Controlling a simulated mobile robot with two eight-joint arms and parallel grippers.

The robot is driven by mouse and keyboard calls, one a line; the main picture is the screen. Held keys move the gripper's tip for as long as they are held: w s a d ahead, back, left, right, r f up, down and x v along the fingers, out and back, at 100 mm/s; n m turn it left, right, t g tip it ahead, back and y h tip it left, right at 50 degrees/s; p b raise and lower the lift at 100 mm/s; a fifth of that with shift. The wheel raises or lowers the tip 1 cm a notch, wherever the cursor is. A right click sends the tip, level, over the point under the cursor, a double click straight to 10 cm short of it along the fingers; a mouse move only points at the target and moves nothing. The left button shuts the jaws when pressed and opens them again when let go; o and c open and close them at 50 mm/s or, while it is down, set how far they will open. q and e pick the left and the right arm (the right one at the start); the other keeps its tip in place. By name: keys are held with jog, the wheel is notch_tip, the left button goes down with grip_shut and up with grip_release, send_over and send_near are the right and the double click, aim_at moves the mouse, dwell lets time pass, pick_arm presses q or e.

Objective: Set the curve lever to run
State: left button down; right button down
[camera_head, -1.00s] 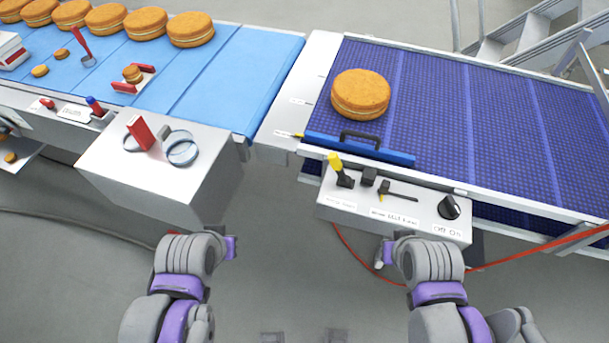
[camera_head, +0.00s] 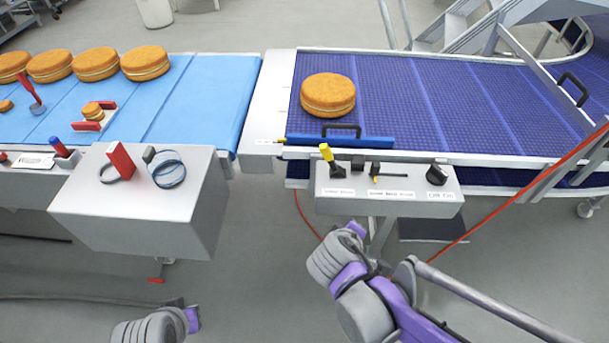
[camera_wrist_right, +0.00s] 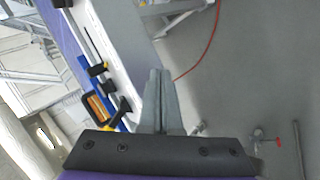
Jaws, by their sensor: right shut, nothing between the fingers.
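In the head view a grey control box (camera_head: 390,203) is fixed at the front of the dark blue belt. On it are an upright yellow-handled lever (camera_head: 328,157), a black block (camera_head: 357,166), a black lever with a yellow tip (camera_head: 376,178) and a black rotary knob (camera_head: 437,174). Their labels are too small to read, so I cannot tell which is the curve lever. My right gripper (camera_wrist_right: 161,98) is shut and empty in the right wrist view, apart from the controls, which show at its left. The head view does not show its fingertips. My left arm's fingers are out of view.
A round cake (camera_head: 328,94) lies on the dark blue belt (camera_head: 430,100), behind a blue bar (camera_head: 340,141) with a black handle. A second grey box (camera_head: 140,215) stands at left. A red cable (camera_head: 520,195) runs at right.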

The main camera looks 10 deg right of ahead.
aim_at(330, 160)
jog(key=w+a+n+t+b, duration=0.1)
jog(key=w, duration=0.1)
jog(key=w+a+n+t+h+b, duration=0.1)
jog(key=w+n, duration=0.1)
jog(key=w, duration=0.1)
jog(key=w+a+n+t+h+b, duration=0.1)
jog(key=w, duration=0.1)
jog(key=shift+w+a+n+t, duration=0.1)
jog(key=shift+w+n+t, duration=0.05)
jog(key=shift+n+t, duration=0.15)
jog(key=w+a+r+n+t+h+b, duration=0.1)
jog(key=a+n+t, duration=0.4)
jog(key=a, duration=0.5)
jog(key=shift+w+a+r+t+b, duration=0.2)
jog(key=shift+w+r+t+b, duration=0.5)
jog(key=shift+w+r+b, duration=0.3)
jog(key=shift+w+f, duration=0.1)
jog(key=shift+w, duration=0.05)
jog(key=w+d+r, duration=0.2)
jog(key=w+d, duration=0.5)
jog(key=d, duration=0.1)
jog(key=shift+w+d+r+p, duration=0.2)
jog(key=shift+w+r+p, duration=0.1)
